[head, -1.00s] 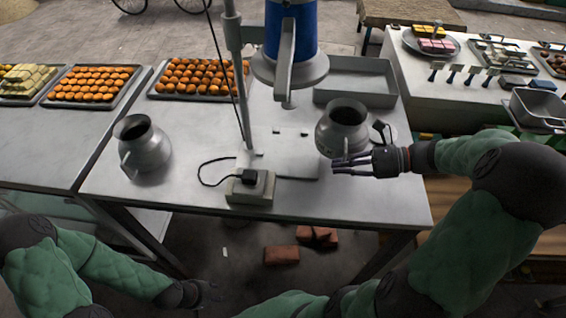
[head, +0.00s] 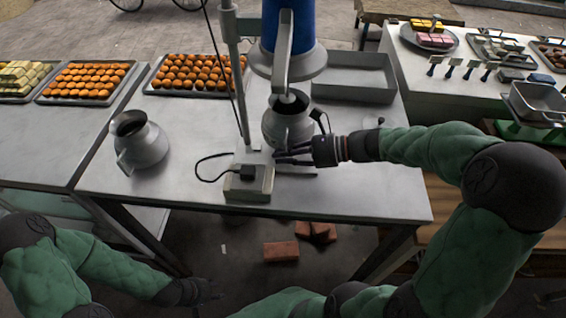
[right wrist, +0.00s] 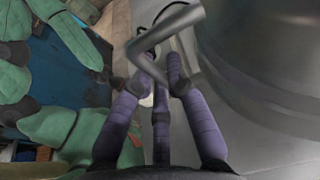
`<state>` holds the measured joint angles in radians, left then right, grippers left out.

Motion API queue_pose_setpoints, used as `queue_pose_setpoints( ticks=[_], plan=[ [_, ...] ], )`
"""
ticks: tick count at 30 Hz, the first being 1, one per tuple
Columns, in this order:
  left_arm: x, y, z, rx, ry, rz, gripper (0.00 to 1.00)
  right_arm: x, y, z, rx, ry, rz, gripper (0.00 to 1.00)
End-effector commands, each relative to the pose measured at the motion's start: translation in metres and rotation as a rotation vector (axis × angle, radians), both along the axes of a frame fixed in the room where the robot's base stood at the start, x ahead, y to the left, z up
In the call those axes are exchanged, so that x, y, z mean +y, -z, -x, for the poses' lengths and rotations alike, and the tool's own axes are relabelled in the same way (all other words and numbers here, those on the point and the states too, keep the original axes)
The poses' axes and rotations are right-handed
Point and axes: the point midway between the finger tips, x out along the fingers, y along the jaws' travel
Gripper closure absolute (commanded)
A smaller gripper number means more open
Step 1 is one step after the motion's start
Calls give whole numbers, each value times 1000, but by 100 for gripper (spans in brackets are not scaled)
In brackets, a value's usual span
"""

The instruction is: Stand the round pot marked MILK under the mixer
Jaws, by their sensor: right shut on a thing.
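A round grey metal pot (head: 287,124) stands on the steel table under the mixer (head: 287,60), and the mixer's shaft reaches down to its mouth. My right gripper (head: 292,155) is shut on this pot's handle at its near side. The handle (right wrist: 150,55) shows between my purple fingers in the right wrist view, with the pot's wall (right wrist: 260,60) to the right. A second similar pot (head: 143,147) stands at the table's left. I cannot read a MILK mark on either. My left gripper (head: 207,292) hangs low in front of the table, empty; its finger opening is unclear.
A box with a black plug (head: 248,184) and cable sits at the table's front. The mixer's post (head: 239,90) rises just left of the pot. An empty grey tray (head: 354,92) lies behind right. Trays of orange balls (head: 200,73) line the back left. The table's right front is clear.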

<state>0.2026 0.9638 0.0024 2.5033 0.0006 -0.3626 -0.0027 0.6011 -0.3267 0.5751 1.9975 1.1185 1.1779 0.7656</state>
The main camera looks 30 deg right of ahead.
Motion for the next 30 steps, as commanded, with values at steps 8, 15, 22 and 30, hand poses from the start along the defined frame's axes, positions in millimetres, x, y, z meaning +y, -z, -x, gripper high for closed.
queue_pose_setpoints(
  ticks=[8,15,22,30],
  plan=[
    [0,11,0,0,0,0,60,3,30,-2,-3,0,1,100],
    [0,10,0,0,0,0,60,3,33,-2,-6,-1,1,100],
    [0,12,0,0,0,0,60,3,37,-2,-5,-1,1,100],
    [0,11,0,0,0,0,60,3,38,-1,0,-1,0,61]
  ],
)
